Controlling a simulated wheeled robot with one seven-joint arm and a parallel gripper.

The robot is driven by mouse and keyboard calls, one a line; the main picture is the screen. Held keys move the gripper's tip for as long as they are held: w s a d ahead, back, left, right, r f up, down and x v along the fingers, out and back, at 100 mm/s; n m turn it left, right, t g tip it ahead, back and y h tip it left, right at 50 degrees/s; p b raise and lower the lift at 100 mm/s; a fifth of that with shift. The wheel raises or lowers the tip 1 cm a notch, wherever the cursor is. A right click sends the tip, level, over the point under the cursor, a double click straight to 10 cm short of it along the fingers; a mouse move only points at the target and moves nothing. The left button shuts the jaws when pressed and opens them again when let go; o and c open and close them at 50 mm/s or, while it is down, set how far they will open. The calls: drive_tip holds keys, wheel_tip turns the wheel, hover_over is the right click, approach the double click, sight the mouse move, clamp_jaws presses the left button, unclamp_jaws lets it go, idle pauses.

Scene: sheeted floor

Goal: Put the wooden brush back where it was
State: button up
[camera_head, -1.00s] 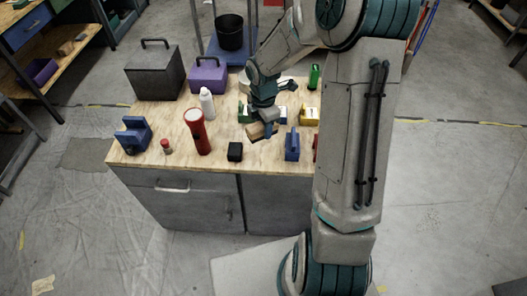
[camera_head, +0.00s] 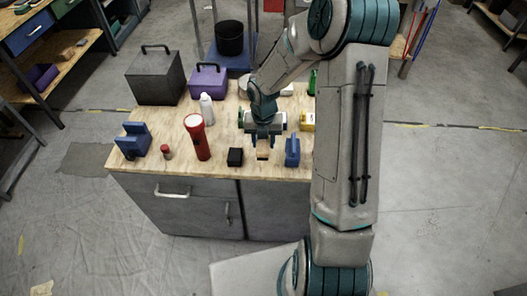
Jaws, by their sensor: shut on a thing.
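The wooden brush (camera_head: 262,153) is a small tan block, seen nearly end-on between the black box and a blue tool. My gripper (camera_head: 263,142) is shut on it from above, near the front half of the wooden bench top (camera_head: 185,164). Most of the brush is hidden by my gripper. I cannot tell whether its underside touches the bench top.
A black box (camera_head: 235,157) stands close left of the brush and a blue tool (camera_head: 292,150) close right. A red flashlight (camera_head: 197,138), a white bottle (camera_head: 206,110), a yellow box (camera_head: 307,121) and a blue vise (camera_head: 132,140) stand around. My arm hides the bench's right end.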

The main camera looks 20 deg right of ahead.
drive_tip(key=shift+f, duration=2.3)
drive_tip(key=shift+f, duration=0.2)
drive_tip(key=o, duration=1)
drive_tip(key=shift+c, duration=0.2)
drive_tip(key=shift+r, duration=0.1)
